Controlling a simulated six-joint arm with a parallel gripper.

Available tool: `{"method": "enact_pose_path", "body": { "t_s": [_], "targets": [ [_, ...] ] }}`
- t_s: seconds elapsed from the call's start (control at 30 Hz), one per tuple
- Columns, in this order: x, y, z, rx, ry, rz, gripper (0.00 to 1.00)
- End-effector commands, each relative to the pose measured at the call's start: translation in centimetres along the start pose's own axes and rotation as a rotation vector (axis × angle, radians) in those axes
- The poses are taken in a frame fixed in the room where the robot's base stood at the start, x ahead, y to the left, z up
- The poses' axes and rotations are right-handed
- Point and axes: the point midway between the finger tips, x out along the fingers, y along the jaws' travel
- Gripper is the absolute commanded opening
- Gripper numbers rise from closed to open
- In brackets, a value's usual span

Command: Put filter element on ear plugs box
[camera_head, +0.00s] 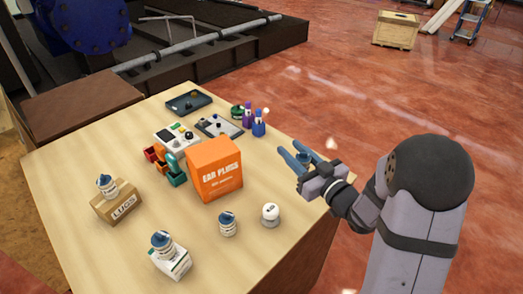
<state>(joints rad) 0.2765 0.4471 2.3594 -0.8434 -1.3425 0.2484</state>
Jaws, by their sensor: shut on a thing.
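The ear plugs box (214,172) is a large orange carton standing upright near the middle of the wooden table, its top bare. My gripper (303,156) is to the right of the box, above the table's right edge and apart from the box. Its blue fingers are shut on a small blue-topped piece (304,157), which looks like a filter element; the fingers hide most of it. Similar white pieces with blue caps stand on the lugs box (118,206), on a white box (175,264) and on the table (228,223).
A round white piece (270,214) stands in front of the orange box. Purple and blue bottles (258,124), a grey tray (219,127), a black tray (188,102), a white device (177,138) and red and teal bins (172,168) crowd behind and left of it.

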Motion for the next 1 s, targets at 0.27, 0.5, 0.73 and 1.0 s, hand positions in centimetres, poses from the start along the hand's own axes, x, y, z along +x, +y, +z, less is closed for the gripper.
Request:
{"method": "enact_pose_path", "body": {
  "t_s": [0.27,0.5,0.73,1.0],
  "targets": [
    [1.5,-3.6,-0.9,-0.001,0.002,-0.078,0.08],
    [4.2,-12.3,-4.1,-0.004,0.005,-0.262,0.08],
    [7.0,-20.6,-9.8,-0.005,0.008,-0.43,0.08],
    [10.2,-25.2,-15.0,-0.002,0.006,-0.477,0.08]
  ]
}}
